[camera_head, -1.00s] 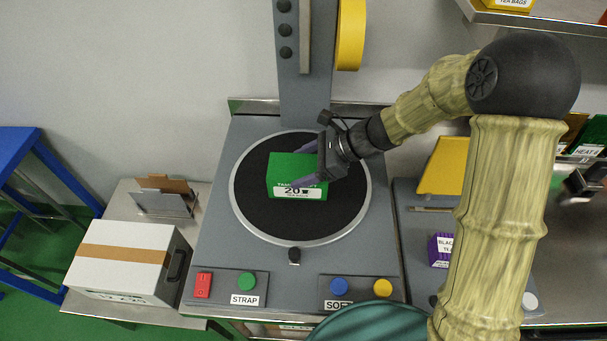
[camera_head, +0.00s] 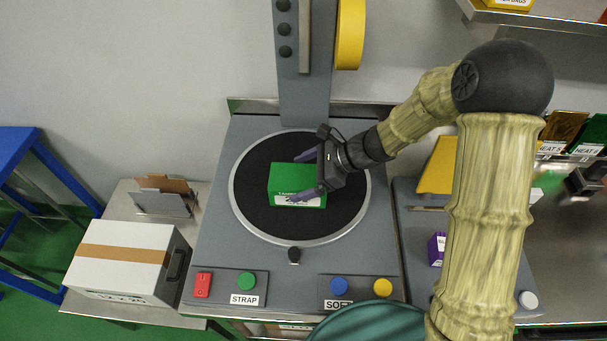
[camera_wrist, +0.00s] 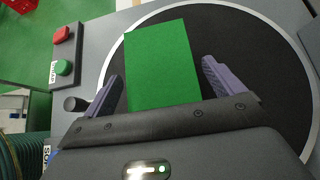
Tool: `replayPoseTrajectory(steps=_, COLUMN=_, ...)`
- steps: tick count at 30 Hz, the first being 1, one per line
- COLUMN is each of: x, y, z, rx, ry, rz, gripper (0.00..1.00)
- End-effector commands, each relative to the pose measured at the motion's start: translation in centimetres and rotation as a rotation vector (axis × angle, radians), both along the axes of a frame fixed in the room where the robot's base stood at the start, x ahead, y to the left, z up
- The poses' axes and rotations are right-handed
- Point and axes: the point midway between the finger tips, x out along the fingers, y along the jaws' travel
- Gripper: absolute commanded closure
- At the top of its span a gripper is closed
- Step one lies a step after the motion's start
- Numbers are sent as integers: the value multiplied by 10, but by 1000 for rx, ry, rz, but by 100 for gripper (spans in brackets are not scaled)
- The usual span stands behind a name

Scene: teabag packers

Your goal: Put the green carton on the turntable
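The green carton (camera_head: 285,177) sits on the black disc of the turntable (camera_head: 255,212), near its middle. Its white label is partly hidden by a finger. My gripper (camera_head: 304,176) is at the carton's right end, its purple fingers spread to either side. In the wrist view, the green carton (camera_wrist: 163,55) lies between the fingers of my gripper (camera_wrist: 161,70). A gap shows on each side, so the gripper is open. The dark turntable (camera_wrist: 245,50) shows around the carton.
A panel with a red switch (camera_head: 203,284) and green button (camera_head: 246,281) lies front left. Blue (camera_head: 339,285) and yellow (camera_head: 383,287) buttons are front right. A grey column (camera_head: 304,85) rises behind. A white taped box (camera_head: 115,280) stands left, a purple box (camera_head: 436,248) right.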

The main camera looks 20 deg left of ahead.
Motion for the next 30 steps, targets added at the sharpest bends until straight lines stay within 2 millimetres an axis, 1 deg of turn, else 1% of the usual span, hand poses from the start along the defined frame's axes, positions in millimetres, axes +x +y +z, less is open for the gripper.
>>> replayPoseTrajectory(steps=8, x=0, y=0, z=4, rx=0, ry=-1, rz=-1, gripper=7)
replayPoseTrajectory(steps=11, x=3, y=-6, z=8, rx=1, ry=-2, rz=-2, gripper=7)
replayPoseTrajectory(steps=14, x=7, y=-17, z=16, rx=0, ry=-4, rz=-3, gripper=7)
replayPoseTrajectory(steps=24, x=22, y=-68, z=57, rx=0, ry=-4, rz=-5, gripper=7)
replayPoseTrajectory(steps=30, x=28, y=-88, z=73, rx=0, ry=-3, rz=-2, gripper=7)
